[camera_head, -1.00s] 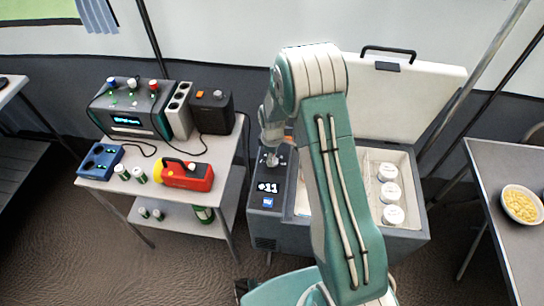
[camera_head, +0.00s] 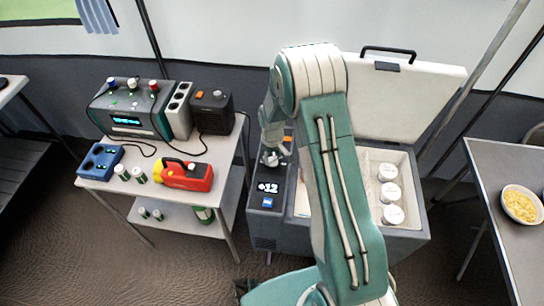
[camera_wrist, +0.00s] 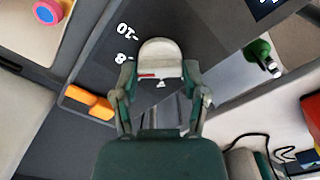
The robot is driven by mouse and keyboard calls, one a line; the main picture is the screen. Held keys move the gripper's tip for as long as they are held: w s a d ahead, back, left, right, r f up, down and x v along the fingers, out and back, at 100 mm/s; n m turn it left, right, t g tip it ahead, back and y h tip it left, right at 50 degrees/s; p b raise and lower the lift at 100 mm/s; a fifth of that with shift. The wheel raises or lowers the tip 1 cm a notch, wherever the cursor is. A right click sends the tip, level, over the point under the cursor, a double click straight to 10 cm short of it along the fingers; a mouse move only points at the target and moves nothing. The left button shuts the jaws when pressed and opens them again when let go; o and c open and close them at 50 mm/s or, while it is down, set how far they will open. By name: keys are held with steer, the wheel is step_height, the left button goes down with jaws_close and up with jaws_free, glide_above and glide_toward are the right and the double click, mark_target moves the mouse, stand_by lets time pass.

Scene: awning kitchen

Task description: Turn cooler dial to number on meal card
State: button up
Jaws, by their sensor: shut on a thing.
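The cooler (camera_head: 400,240) stands open at centre, and my arm hides part of its panel and inside. Its small display (camera_head: 268,187) appears to read +12. My gripper (camera_head: 272,158) is over the panel above the display. In the wrist view my gripper (camera_wrist: 160,72) is shut on the pale cooler dial (camera_wrist: 160,50), one finger on each side. White scale numbers, seen upside down, look like -10 and -8 beside the dial. I cannot make out a meal card in either view.
Several white tubs (camera_head: 390,193) stand inside the cooler, and its lid (camera_head: 430,90) is raised behind. A side table (camera_head: 225,165) at left holds a power unit (camera_head: 130,110) and a red-yellow torch (camera_head: 187,174). A right table (camera_head: 490,160) bears a bowl of yellow food (camera_head: 520,204).

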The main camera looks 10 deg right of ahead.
mark_target(272, 158)
steer(key=shift+f, duration=0.15)
steer(key=o, duration=1.2)
steer(key=shift+c, duration=0.2)
step_height(272, 158, up, 12)
